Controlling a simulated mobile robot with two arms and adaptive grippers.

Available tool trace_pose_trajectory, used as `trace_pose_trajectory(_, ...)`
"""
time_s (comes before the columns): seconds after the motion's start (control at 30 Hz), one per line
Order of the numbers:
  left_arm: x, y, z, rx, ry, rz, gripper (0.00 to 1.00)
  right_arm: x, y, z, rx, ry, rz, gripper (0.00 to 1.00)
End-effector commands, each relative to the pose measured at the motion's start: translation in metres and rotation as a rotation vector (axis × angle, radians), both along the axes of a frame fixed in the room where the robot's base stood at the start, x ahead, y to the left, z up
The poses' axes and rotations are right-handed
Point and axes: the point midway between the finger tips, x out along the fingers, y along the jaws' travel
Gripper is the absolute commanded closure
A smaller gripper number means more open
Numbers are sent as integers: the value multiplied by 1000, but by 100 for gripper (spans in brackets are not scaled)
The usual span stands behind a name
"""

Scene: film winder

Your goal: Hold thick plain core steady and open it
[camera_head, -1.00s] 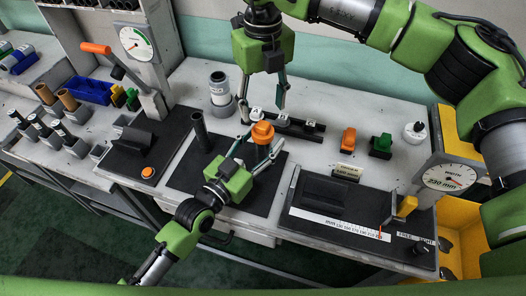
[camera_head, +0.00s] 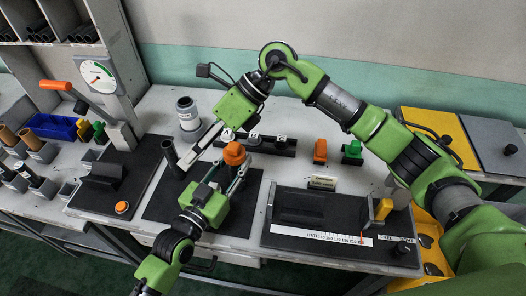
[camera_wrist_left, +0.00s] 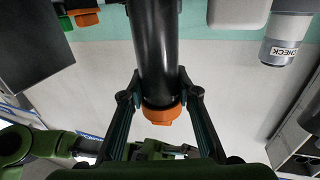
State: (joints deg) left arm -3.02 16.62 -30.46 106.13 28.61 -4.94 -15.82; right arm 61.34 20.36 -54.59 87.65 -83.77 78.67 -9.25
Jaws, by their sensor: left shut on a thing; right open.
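The thick plain core appears to be the black tube (camera_wrist_left: 155,50) with an orange cap (camera_head: 234,153), upright over the dark middle mat (camera_head: 158,208). The cap also shows in the left wrist view (camera_wrist_left: 161,116). My left gripper (camera_head: 236,172) is shut on this core just below the cap, with a finger on each side in the left wrist view. Its lower part is hidden in the head view. My right gripper (camera_head: 188,160) is open and empty, its fingers pointing down and left, left of the cap and close to a slimmer dark tube (camera_head: 171,157).
A grey can (camera_head: 187,112) stands behind. A black rack (camera_head: 262,144) with white-topped pieces lies behind the core. Orange (camera_head: 320,150) and green (camera_head: 352,152) blocks sit right of it. A measuring bed (camera_head: 310,208) is at right, an orange-handled lever (camera_head: 57,85) at left.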

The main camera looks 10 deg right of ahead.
Motion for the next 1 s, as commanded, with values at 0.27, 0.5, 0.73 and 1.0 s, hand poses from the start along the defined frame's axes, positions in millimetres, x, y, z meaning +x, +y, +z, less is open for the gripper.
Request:
trace_pose_trajectory(0.27,0,0,-1,1,2,0,100,10,-23,4,429,-239,-11,60)
trace_pose_trajectory(0.5,0,0,-1,1,2,0,100,25,-77,-6,617,-499,-158,60)
trace_pose_trajectory(0.73,0,0,-1,1,2,0,100,21,-122,-29,678,-623,-311,60)
trace_pose_trajectory(1.0,0,0,-1,0,2,0,100,16,-146,-45,659,-698,-360,60)
